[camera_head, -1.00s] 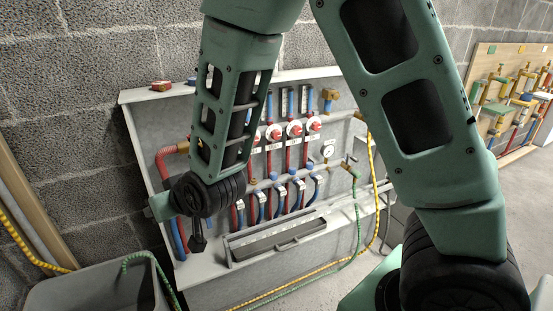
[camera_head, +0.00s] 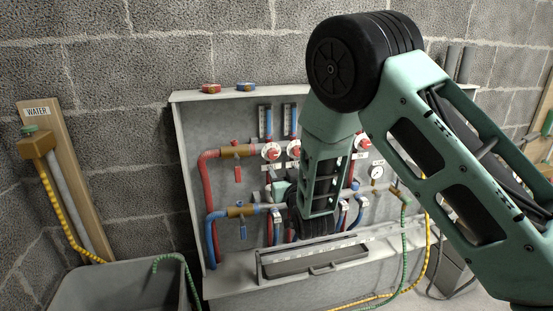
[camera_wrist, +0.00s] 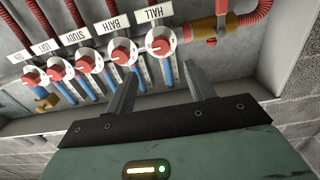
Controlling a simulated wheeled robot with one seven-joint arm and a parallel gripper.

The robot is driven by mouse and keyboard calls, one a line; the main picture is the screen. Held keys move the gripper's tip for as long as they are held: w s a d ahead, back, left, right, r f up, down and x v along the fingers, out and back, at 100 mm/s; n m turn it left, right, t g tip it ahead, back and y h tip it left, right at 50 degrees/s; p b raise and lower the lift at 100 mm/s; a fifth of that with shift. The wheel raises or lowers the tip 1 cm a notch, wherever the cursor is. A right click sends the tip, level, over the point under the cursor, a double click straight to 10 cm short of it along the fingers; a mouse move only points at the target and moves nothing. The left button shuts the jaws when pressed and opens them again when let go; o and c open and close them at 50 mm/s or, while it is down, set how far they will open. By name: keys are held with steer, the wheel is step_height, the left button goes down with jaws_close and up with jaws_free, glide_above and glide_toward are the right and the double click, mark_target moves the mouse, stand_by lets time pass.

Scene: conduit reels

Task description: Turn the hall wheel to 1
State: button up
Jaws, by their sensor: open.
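The hall wheel (camera_wrist: 160,43) is a red knob on a white dial below the upside-down HALL label (camera_wrist: 155,13) in the wrist view. In the head view the hall wheel (camera_head: 271,151) is the leftmost of the row, beside a brass valve (camera_head: 237,151). I cannot read its setting. My gripper (camera_wrist: 161,78) is open and empty, its two fingers pointing towards the panel. The hall wheel appears just beyond the gap between the fingertips, apart from them. In the head view my arm hides much of my gripper.
The bath wheel (camera_wrist: 121,50) is close beside the hall wheel, with several more wheels in the row. Red and blue pipes run across the grey cabinet (camera_head: 190,130). A tray (camera_head: 310,262) lies on its front ledge. A grey tub (camera_head: 120,285) stands at lower left.

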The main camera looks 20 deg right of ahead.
mark_target(274, 156)
steer(key=w, duration=1)
steer(key=shift+w, duration=0.2)
steer(key=c, duration=1)
